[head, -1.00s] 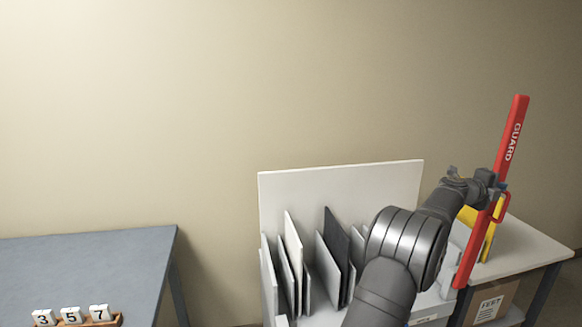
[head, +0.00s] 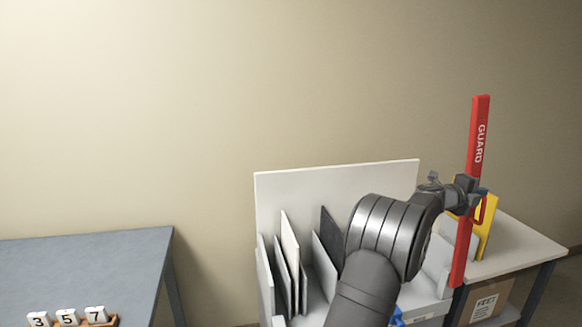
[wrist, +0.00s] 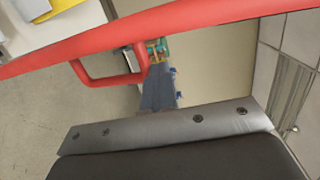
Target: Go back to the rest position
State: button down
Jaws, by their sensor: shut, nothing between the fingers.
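The red guard bar (head: 477,140), lettered GUARD, stands nearly upright at the right in the head view. Its red handle (head: 480,212) is on its right side. My gripper (head: 482,194) is at the bar beside the handle, shut with nothing held. In the wrist view the bar (wrist: 215,20) crosses the top, and the handle loop (wrist: 108,80) lies just left of my gripper's fingertips (wrist: 155,48). I cannot tell whether the fingers touch the bar or handle.
A white rack (head: 340,180) with several upright panels stands behind my arm. A pale table (head: 520,248) with a yellow piece (head: 486,235) is at right, a box (head: 487,302) below. A blue-grey table (head: 80,260) with number blocks (head: 67,317) is at left.

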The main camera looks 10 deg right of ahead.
jog(key=s+a+f, duration=0.1)
jog(key=a, duration=1.3)
jog(key=shift+a+f, duration=0.35)
jog(key=shift+f, duration=0.05)
jog(key=shift+s, duration=0.1)
jog(key=c, duration=1.7)
grip_release()
jog(key=shift+c, duration=0.2)
jog(key=s+a+f+n+t+y, duration=0.1)
jog(key=s+a+f+n+t, duration=0.25)
jog(key=n, duration=0.95)
jog(key=s+a+f+n+t+y, duration=0.1)
jog(key=s+a+f+n+t, duration=0.3)
jog(key=n, duration=0.8)
jog(key=s+d+x, duration=0.1)
jog(key=x, duration=1.6)
jog(key=shift+d+r+n, duration=0.25)
jog(key=shift+n, duration=0.05)
jog(key=shift+c, duration=0.4)
